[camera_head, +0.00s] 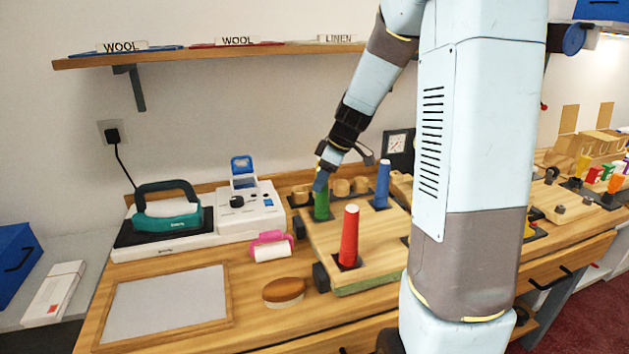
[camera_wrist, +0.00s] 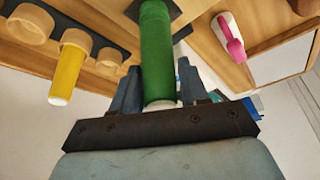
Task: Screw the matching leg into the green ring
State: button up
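A green leg (camera_head: 321,206) stands upright at the back left corner of the wooden board (camera_head: 318,237). My gripper (camera_head: 321,184) is at its top end, pointing down. In the wrist view the green leg (camera_wrist: 157,50) lies between the two fingers (camera_wrist: 159,88), which appear to press on its sides. Its far end meets a dark square plate (camera_wrist: 135,10). No green ring can be made out; the leg's foot covers that spot. A red leg (camera_head: 349,237) and a blue leg (camera_head: 382,185) stand upright on the same board.
A rack with wooden cups (camera_head: 341,188) stands behind the board; a yellow leg (camera_wrist: 68,72) sits there. An iron (camera_head: 167,207), a pink-handled roller (camera_head: 270,246), a brush (camera_head: 284,290) and a framed panel (camera_head: 165,303) lie left. A shelf (camera_head: 215,54) hangs above.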

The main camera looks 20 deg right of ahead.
jog(key=c, duration=0.7)
jog(key=m+t+h, duration=0.1)
jog(key=m, duration=0.2)
jog(key=shift+c, duration=0.2)
jog(key=m+h, duration=0.1)
jog(key=m, duration=0.3)
jog(key=shift+f+t, duration=0.1)
jog(key=shift+t, duration=0.3)
jog(key=shift+m+h, duration=0.8)
jog(key=shift+m, duration=1.2)
jog(key=shift+m+h, duration=0.7)
jog(key=shift+m, duration=1.2)
jog(key=o, duration=0.9)
